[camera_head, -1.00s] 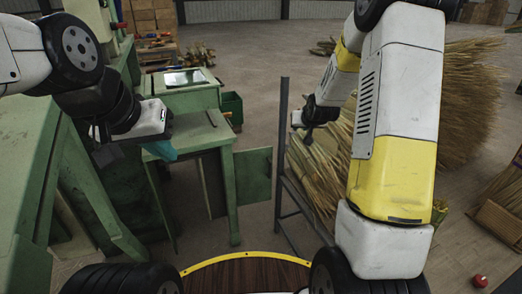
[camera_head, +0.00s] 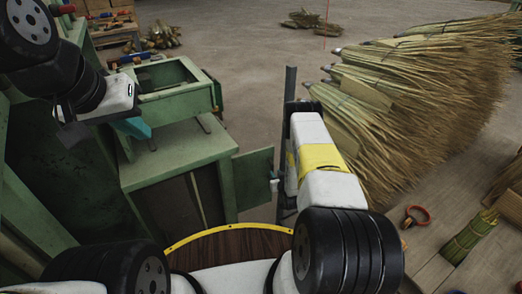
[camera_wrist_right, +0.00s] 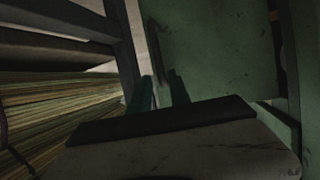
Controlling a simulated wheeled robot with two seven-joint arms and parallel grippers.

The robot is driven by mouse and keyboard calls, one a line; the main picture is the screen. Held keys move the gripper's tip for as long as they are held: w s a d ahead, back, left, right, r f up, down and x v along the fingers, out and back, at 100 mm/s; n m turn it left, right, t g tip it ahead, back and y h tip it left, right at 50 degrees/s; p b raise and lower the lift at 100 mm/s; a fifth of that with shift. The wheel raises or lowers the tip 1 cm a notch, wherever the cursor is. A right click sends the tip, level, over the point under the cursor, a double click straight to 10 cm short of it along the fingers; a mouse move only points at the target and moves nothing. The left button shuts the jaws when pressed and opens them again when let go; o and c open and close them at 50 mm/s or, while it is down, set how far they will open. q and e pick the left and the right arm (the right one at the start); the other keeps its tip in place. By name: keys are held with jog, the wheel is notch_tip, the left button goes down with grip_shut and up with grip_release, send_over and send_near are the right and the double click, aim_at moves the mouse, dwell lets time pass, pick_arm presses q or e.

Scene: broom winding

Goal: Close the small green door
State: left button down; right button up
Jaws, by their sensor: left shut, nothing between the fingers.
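The small green door (camera_head: 253,178) stands open, sticking out to the right from the green bench cabinet (camera_head: 180,150). Its dark opening faces me beside it. My right arm reaches down to the door's right edge, where my right gripper (camera_head: 275,184) is mostly hidden behind the arm. In the right wrist view, the green door surface (camera_wrist_right: 225,50) fills the upper right, very close; contact cannot be told. Whether the right fingers are open or shut is unclear. My left gripper (camera_head: 73,132) is shut and empty above the green machinery at left, away from the door.
A dark metal post (camera_head: 290,90) stands right behind the right gripper. A large stack of straw brooms (camera_head: 420,95) fills the right side. A round wooden platform with a yellow rim (camera_head: 230,230) lies in front of me. Open floor (camera_head: 240,50) shows beyond.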

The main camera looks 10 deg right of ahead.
aim_at(272, 169)
jog(key=x, duration=0.7)
jog(key=shift+w+f, duration=0.15)
jog(key=shift+w, duration=0.05)
jog(key=shift+c, duration=0.4)
grip_shut()
dwell(0.8)
